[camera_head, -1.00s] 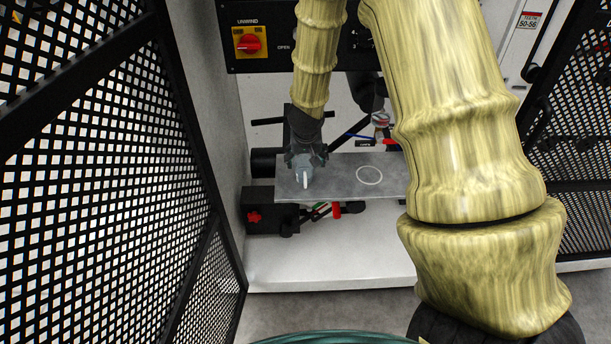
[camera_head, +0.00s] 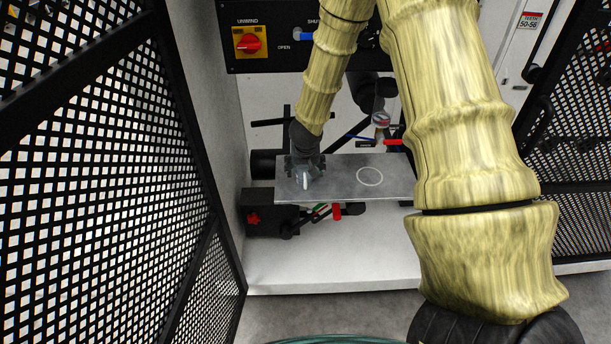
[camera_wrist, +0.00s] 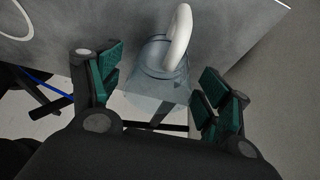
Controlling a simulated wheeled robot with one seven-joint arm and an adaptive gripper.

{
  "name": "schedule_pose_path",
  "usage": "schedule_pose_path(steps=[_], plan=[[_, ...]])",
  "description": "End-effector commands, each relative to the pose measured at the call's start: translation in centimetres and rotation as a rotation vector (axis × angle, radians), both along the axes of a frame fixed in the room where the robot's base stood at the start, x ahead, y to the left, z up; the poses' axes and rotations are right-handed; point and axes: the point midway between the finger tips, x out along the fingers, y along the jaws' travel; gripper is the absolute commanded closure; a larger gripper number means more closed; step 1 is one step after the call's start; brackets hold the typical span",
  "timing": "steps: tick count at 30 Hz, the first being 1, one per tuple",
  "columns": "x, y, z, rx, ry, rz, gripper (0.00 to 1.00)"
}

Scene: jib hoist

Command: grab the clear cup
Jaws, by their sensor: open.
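The clear cup (camera_wrist: 158,75) is a see-through, bluish vessel with a thick white handle-like loop (camera_wrist: 179,36). It stands at the left end of a grey shelf (camera_head: 340,187). My gripper (camera_wrist: 158,90) is open in the wrist view, one green-padded finger on each side of the cup, with gaps between pads and cup. In the head view, my gripper (camera_head: 303,170) is over the cup and hides much of it; the white loop (camera_head: 305,181) shows in front.
A white ring mark (camera_head: 369,176) lies on the shelf right of the cup. Below the shelf are a black block with a red knob (camera_head: 254,219) and red-handled parts. A black mesh panel (camera_head: 100,150) stands at left. A switch panel (camera_head: 285,38) is behind.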

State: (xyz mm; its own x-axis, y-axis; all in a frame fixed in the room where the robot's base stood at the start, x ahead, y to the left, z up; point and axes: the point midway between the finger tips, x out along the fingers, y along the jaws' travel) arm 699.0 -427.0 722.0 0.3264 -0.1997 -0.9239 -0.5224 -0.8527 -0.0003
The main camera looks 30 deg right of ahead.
Motion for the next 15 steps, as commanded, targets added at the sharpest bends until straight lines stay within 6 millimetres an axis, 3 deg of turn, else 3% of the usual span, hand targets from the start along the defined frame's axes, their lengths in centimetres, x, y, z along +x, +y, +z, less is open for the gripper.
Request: schedule_pose_path(steps=[6,15], plan=[[0.6,-0.4,-2.2,0.001,0.000,-0.002,0.23],[0.7,-0.5,-2.8,0.000,0.000,0.000,0.23]])
